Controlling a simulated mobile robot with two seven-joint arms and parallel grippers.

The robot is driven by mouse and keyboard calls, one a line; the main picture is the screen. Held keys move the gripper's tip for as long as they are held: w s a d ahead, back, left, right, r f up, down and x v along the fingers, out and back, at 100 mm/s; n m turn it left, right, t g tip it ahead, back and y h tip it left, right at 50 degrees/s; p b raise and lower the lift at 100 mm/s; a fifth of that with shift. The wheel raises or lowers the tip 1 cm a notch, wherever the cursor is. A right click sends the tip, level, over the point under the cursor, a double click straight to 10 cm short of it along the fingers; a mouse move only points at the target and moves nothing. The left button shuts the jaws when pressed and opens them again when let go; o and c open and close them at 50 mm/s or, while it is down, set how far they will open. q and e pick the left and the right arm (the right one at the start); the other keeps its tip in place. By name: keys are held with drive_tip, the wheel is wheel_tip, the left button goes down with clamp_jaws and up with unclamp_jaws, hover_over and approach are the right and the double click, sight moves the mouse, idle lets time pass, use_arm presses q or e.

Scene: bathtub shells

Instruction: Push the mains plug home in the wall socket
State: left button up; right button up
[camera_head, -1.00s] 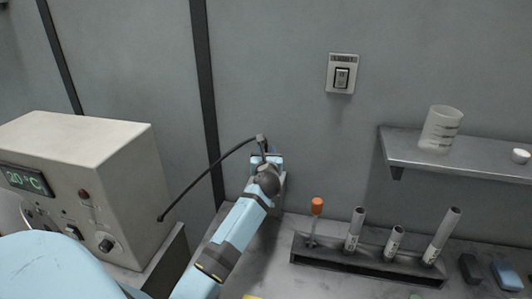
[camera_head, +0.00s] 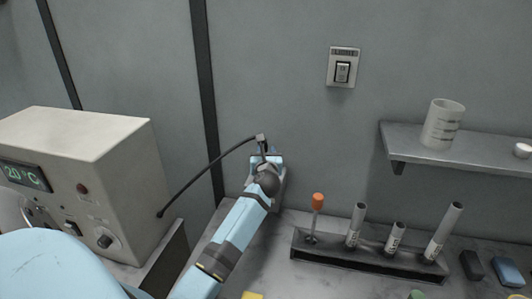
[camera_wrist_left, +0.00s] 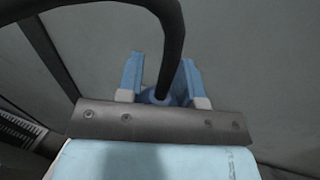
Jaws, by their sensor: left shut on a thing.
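My left gripper (camera_head: 264,160) is up against the grey wall, left of the rack. It is shut on the mains plug, which is mostly hidden in the head view. In the left wrist view the plug (camera_wrist_left: 178,92) is a blue body between the two blue fingers of the gripper (camera_wrist_left: 163,82). A thick black cable (camera_head: 205,168) leaves the plug and arcs to the side of the beige box; it also crosses the left wrist view (camera_wrist_left: 171,45). The wall socket is hidden behind my gripper and the plug, so I cannot tell how deep the plug sits. My right gripper is not in view.
The beige box (camera_head: 120,185) with a temperature display stands at left. A light switch (camera_head: 343,70) is on the wall. A shelf (camera_head: 470,152) holds a beaker (camera_head: 442,124). A dark rack (camera_head: 365,262) of tubes stands on the bench right of my arm.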

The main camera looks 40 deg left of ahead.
use_arm(q)
drive_tip(key=shift+f, duration=0.35)
drive_tip(key=shift+f+b, duration=0.25)
drive_tip(key=shift+b, duration=0.1)
drive_tip(key=o, duration=1)
drive_tip(key=shift+b+v, duration=1)
drive_tip(key=shift+v, duration=5.95)
drive_tip(key=shift+r, duration=0.1)
